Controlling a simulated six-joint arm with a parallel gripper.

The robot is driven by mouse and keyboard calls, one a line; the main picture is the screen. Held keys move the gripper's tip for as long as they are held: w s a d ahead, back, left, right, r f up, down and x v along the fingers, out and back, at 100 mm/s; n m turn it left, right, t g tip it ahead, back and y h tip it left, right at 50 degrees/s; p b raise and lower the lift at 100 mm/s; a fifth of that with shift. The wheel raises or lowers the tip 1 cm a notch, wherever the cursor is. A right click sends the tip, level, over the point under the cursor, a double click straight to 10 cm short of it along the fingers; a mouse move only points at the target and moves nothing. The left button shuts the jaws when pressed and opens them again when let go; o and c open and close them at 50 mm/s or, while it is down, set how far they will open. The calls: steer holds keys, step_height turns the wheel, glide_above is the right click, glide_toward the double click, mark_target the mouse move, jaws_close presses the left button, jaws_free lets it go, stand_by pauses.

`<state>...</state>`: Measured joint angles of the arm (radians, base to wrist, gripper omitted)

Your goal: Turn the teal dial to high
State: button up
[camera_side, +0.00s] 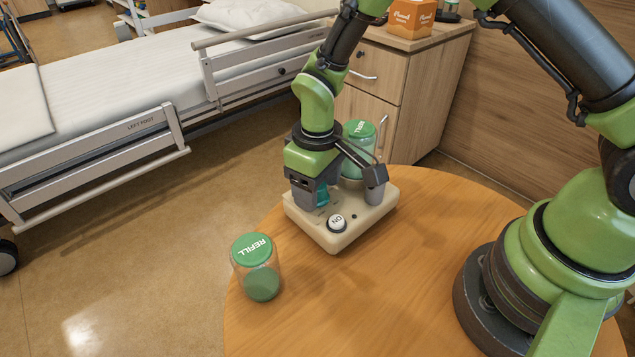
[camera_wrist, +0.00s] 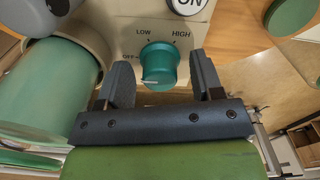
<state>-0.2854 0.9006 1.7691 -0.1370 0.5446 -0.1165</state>
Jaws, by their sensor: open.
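The teal dial (camera_wrist: 158,66) sits on the beige panel of a small device (camera_side: 353,232). Its white pointer line is on the left side, toward the OFF label; the exact setting is hard to read. LOW is printed at its upper left and HIGH at its upper right. My gripper (camera_wrist: 162,82) is open, with one dark finger on each side of the dial and visible gaps to it in the wrist view. In the side view my gripper (camera_side: 315,203) points down over the device, and a bit of teal (camera_side: 322,194) shows between its fingers.
A white ON button (camera_side: 337,222) is close to the gripper. A green-lidded jar (camera_side: 359,133) stands at the device's back. Another REFILL jar (camera_side: 261,268) stands on the round wooden table (camera_side: 420,290), front left. The table's right part is clear beside my base.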

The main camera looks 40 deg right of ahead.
steer(key=c, duration=0.9)
